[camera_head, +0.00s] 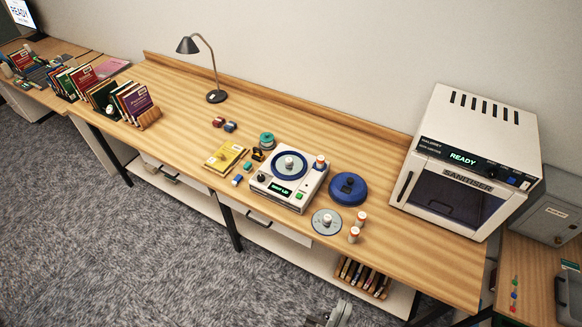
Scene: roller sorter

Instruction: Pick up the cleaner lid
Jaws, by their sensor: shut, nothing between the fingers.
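The cleaner lid appears to be the round blue lid (348,188) lying on the wooden bench, with a darker raised knob in its middle. It sits just right of a white cleaner machine (290,179) with a blue turntable, a white hub and a green-lit display. My gripper (337,314) shows as a grey shape at the bottom edge, partly cut off. It is shut and empty, in front of the bench and well apart from the lid.
A lamp (215,96), a yellow pad (224,156) and books (133,102) are further left.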

